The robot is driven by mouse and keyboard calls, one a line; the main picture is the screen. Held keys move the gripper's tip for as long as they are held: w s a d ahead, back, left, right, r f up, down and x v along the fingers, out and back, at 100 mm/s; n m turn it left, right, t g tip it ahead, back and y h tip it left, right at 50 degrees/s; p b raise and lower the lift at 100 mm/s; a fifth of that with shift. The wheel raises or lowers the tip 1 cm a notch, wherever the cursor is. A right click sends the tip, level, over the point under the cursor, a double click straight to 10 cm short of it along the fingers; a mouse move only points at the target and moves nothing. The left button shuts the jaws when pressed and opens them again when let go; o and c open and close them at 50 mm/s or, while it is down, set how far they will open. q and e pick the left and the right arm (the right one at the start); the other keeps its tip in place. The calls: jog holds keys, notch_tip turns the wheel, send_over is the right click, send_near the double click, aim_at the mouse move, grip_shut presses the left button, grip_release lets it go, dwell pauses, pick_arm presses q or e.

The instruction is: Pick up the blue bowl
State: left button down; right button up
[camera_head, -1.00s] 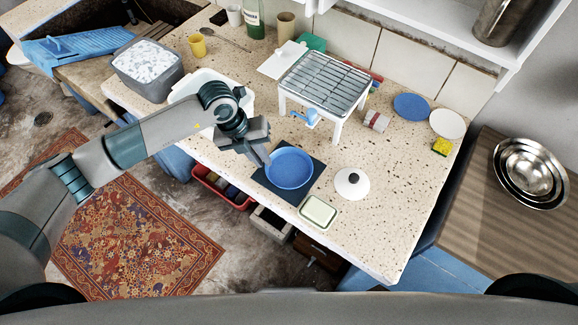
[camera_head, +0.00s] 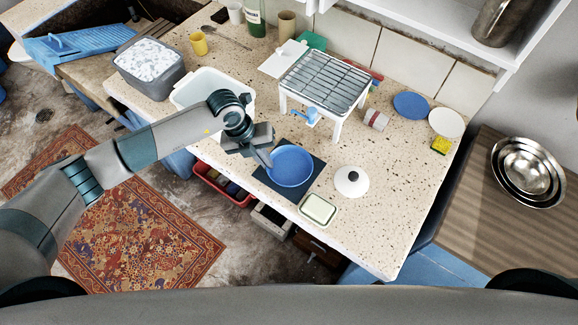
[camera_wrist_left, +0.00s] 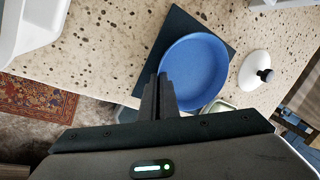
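The blue bowl (camera_head: 292,166) is upright over a dark square mat (camera_head: 262,179) near the counter's front edge. My left gripper (camera_head: 268,162) is at the bowl's left rim. In the left wrist view its two fingers (camera_wrist_left: 160,85) are close together, one on each side of the rim of the bowl (camera_wrist_left: 198,72), and look shut on it. I cannot tell whether the bowl touches the mat. My right gripper is not in view.
A white lid with a black knob (camera_head: 351,181) and a pale green dish (camera_head: 318,209) stand close right of the mat. A wire rack (camera_head: 325,82) stands behind. A white tub (camera_head: 212,85) is behind my left arm. The counter's front right is clear.

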pick_arm(q)
jog(key=shift+r+b, duration=0.35)
jog(key=shift+r, duration=0.1)
jog(key=r+b, duration=0.1)
jog(key=r, duration=0.2)
jog(key=shift+s+r+b, duration=0.1)
jog(key=shift+s+b, duration=0.1)
jog(key=shift+b, duration=0.2)
jog(key=s+a+r+b, duration=0.1)
jog(key=s+r+b, duration=0.2)
jog(key=s+r, duration=0.4)
jog(key=shift+s+b, duration=0.3)
jog(key=shift+s, duration=1.8)
jog(key=shift+f, duration=0.1)
